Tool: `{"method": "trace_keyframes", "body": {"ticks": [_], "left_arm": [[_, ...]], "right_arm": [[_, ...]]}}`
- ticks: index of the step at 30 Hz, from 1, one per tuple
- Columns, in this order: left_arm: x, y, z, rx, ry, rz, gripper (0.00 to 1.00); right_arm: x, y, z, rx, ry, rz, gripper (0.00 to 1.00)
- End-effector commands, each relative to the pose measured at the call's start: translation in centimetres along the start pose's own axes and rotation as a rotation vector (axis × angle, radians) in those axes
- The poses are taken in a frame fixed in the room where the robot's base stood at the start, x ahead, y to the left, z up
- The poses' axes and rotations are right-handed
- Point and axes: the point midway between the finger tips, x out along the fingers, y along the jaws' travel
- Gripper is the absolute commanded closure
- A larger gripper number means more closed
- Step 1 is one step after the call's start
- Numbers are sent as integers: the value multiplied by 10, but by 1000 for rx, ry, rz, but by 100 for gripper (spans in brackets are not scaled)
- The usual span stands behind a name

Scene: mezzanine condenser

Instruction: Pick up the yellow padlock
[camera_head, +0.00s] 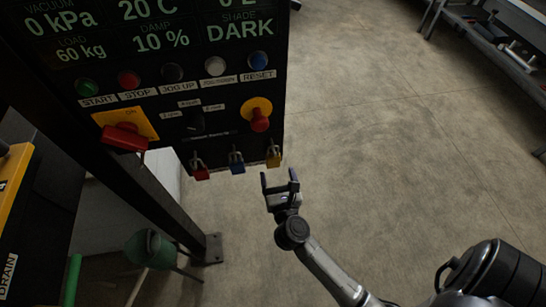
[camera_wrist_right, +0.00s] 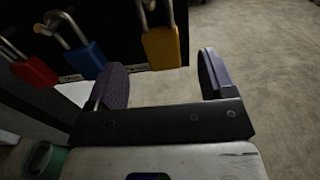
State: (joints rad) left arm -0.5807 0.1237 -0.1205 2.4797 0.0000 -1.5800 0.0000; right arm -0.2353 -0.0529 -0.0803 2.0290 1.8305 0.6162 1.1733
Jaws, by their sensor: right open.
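The yellow padlock (camera_head: 273,158) hangs by its shackle at the lower right edge of the dark control panel (camera_head: 225,130). In the right wrist view the yellow padlock (camera_wrist_right: 160,46) shows ahead of the fingers, its body between their directions and nearer the left finger. My right gripper (camera_head: 280,180) is open and empty, just below and slightly right of the yellow padlock, apart from it. Its two fingers (camera_wrist_right: 160,85) spread wide in the wrist view. A blue padlock (camera_head: 237,162) and a red padlock (camera_head: 200,171) hang to the left. My left gripper is out of view.
The panel carries a red emergency button (camera_head: 260,121), a red rotary switch (camera_head: 125,137) and several push buttons above the padlocks. A dark post (camera_head: 165,195) and a green stool-like object (camera_head: 152,249) stand at lower left.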

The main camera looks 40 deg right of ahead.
Motion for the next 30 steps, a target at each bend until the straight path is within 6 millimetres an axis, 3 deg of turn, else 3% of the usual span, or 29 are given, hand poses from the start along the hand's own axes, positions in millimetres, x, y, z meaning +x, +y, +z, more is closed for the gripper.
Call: {"method": "trace_keyframes", "body": {"ticks": [11, 21, 30], "left_arm": [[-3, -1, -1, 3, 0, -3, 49], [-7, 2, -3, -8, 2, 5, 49], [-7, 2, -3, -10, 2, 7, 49]], "right_arm": [[26, 0, 0, -2, -1, 0, 23], [66, 0, -4, -2, -1, 1, 23], [72, 0, -5, -2, 1, 0, 23]]}}
